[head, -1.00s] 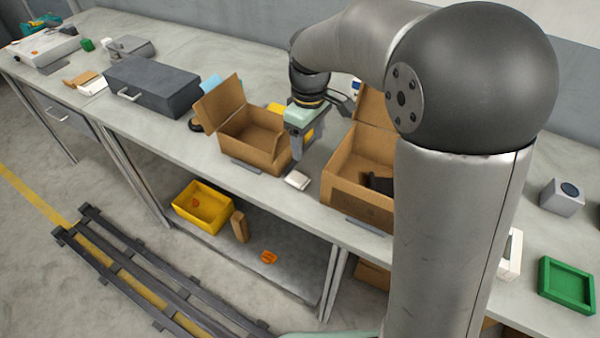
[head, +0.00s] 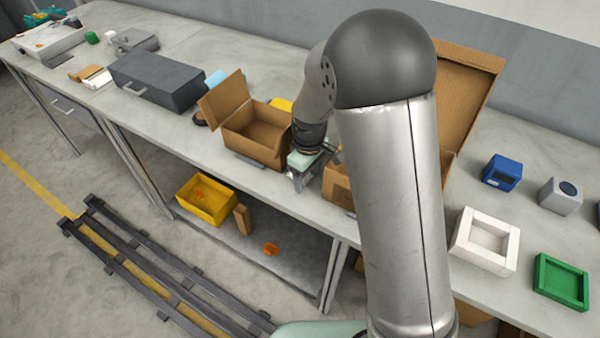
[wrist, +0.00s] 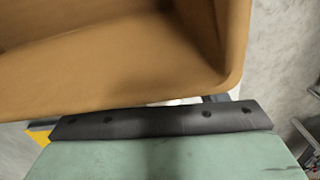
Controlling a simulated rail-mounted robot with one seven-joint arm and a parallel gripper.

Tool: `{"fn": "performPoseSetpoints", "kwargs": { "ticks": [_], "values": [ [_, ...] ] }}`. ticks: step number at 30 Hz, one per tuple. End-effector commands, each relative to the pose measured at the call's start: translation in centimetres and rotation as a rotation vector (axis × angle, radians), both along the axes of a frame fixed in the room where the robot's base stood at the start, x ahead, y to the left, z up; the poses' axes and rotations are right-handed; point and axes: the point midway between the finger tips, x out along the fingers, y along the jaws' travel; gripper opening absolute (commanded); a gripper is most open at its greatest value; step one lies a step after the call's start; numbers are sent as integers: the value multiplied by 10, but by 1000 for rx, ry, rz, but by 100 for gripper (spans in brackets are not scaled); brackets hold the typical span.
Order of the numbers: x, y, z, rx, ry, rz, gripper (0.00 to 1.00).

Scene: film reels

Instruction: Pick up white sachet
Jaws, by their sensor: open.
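The white sachet, which lay on the table between two cardboard boxes, is now almost wholly hidden by my gripper in the head view. In the wrist view a thin white sliver (wrist: 184,102), likely the sachet, shows between a cardboard box and the dark finger bar. My gripper (head: 298,184) is low over the table in the gap between the boxes, at the sachet's spot. It is open. Whether a finger touches the sachet cannot be seen.
An open cardboard box (head: 256,150) stands just left of my gripper; another (head: 338,186) stands close on its right, largely behind my arm. A white square tray (head: 487,241), green tray (head: 561,283) and blue device (head: 502,172) are further right. A grey case (head: 157,82) is left.

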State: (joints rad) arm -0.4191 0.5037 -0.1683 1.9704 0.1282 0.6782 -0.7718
Motion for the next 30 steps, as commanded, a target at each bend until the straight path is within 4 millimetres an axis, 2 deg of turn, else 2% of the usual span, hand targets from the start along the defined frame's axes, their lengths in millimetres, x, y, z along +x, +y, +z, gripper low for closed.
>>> {"fn": "performPoseSetpoints", "kwargs": {
  "ticks": [6,7,12,24,27,30],
  "values": [
    [0,0,-1,1,-1,0,65],
    [0,0,-1,1,-1,0,63],
    [0,0,-1,1,-1,0,18],
    [-1,1,1,2,-3,0,17],
    [-3,2,6,3,-3,-1,17],
    [-2,2,22,3,-5,-1,17]
  ]
}}
